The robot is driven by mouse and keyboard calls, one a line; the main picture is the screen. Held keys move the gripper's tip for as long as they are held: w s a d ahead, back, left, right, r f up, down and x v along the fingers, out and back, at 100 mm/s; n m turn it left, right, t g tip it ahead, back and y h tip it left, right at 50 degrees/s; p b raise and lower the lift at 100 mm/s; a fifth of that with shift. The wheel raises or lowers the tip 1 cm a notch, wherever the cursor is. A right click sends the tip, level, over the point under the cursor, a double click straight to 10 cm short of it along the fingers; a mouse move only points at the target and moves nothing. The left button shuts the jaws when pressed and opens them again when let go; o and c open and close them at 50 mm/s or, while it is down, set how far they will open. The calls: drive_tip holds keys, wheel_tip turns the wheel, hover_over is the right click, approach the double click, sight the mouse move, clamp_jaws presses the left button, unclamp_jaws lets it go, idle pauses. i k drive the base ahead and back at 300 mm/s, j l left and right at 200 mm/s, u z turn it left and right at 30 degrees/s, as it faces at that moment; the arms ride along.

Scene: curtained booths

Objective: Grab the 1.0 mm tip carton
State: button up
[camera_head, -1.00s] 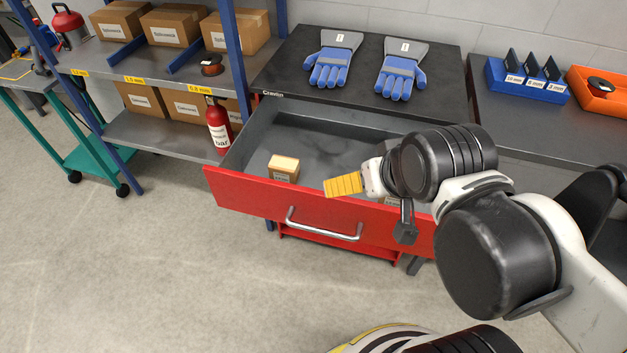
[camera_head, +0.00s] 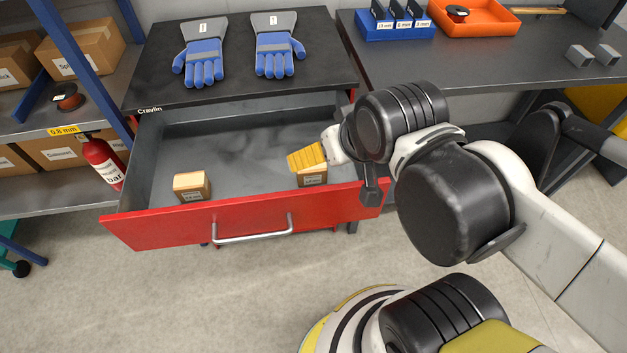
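Two small cardboard cartons lie in the open red drawer (camera_head: 250,219). The left carton (camera_head: 192,187) stands alone near the drawer front, with a label too small to read. The right carton (camera_head: 312,178) stands near the drawer's right end, with a similar unreadable label; I cannot tell which is the 1.0 mm one. My gripper (camera_head: 304,159) has a ridged yellow-orange finger pad that overlaps the top of the right carton in the picture. I cannot tell whether it touches the carton. The other finger is hidden, so its opening does not show.
A black cabinet top (camera_head: 235,75) with two blue-grey gloves (camera_head: 204,52) is above the drawer. A workbench (camera_head: 450,65) holds a blue rack (camera_head: 396,26) and an orange tray (camera_head: 475,18). A shelf with boxes and a fire extinguisher (camera_head: 103,161) stands left.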

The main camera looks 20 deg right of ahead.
sight(316, 174)
drive_tip(key=i+j+z, duration=0.25)
drive_tip(key=j, duration=0.3)
drive_tip(key=j+z, duration=0.25)
drive_tip(key=j, duration=0.3)
drive_tip(key=j+z, duration=0.25)
drive_tip(key=j, duration=0.4)
drive_tip(key=j+z, duration=0.25)
drive_tip(key=j, duration=0.35)
drive_tip(key=j+z, duration=0.25)
drive_tip(key=j, duration=0.35)
drive_tip(key=k+j+z, duration=0.1)
drive_tip(key=j+z, duration=0.15)
drive_tip(key=j, duration=0.35)
drive_tip(key=k+j+z, duration=0.3)
drive_tip(key=j, duration=0.25)
drive_tip(key=i+j, duration=0.05)
drive_tip(key=i, duration=0.05)
